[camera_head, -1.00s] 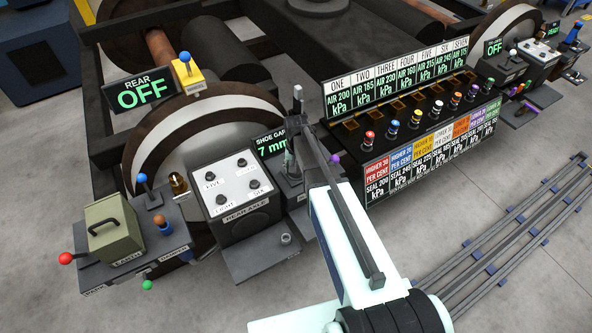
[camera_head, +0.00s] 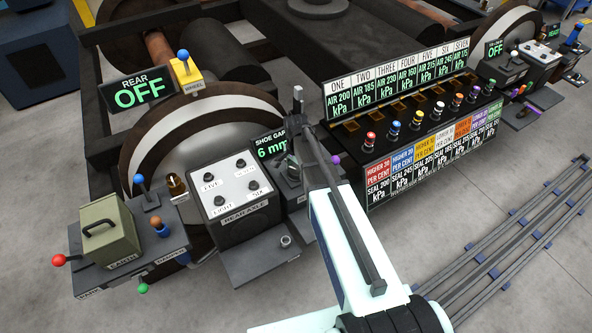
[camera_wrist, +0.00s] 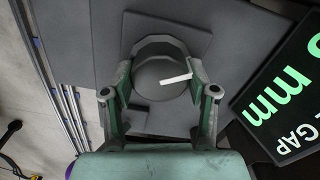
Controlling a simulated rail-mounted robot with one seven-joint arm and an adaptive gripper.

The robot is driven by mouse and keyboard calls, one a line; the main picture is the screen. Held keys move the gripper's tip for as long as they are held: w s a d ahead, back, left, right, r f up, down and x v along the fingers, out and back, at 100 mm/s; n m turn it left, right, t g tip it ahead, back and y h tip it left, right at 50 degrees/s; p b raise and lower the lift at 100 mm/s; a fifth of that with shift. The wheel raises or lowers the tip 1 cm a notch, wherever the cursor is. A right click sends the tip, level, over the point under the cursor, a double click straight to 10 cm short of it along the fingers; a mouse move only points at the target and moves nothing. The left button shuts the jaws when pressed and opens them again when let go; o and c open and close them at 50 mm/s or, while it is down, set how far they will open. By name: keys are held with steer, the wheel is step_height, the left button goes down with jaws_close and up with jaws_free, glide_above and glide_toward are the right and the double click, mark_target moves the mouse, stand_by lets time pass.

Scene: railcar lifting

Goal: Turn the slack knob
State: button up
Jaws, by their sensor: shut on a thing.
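The slack knob (camera_wrist: 160,77) is a round dark grey knob with a white pointer line on its top, seen in the wrist view. My gripper (camera_wrist: 160,88) has one finger on each side of the knob and is shut on it. The white line points right and slightly up in that view. In the head view my gripper (camera_head: 291,165) is at the box beside the rear axle, and my arm hides most of the knob. The shoe gap display (camera_head: 270,147) reads 6 mm; part of it also shows in the wrist view (camera_wrist: 285,105).
The rear axle box (camera_head: 236,190) with several dark buttons stands left of my gripper. A purple-tipped lever (camera_head: 336,159) is close on the right. The long panel of coloured knobs (camera_head: 425,125) stands further right. Rails (camera_head: 500,235) cross the open floor at the lower right.

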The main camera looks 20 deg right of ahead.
mark_target(296, 169)
stand_by(0.4)
steer(key=o, duration=1.2)
steer(key=shift+c, duration=0.2)
step_height(296, 169, up, 12)
steer(key=shift+s+f, duration=0.1)
steer(key=s+f+n+g, duration=0.2)
steer(key=s+f+n, duration=0.2)
steer(key=s+f, duration=0.6)
steer(key=s+a+f+n+g, duration=0.1)
steer(key=s+f+n, duration=0.3)
steer(key=s+f, duration=0.7)
steer(key=s+a+f+n+g, duration=0.1)
steer(key=s+f+n+g, duration=0.2)
steer(key=s+f, duration=0.8)
steer(key=s, duration=1.4)
steer(key=shift+f+n+g, duration=0.15)
steer(key=shift+n+g, duration=0.25)
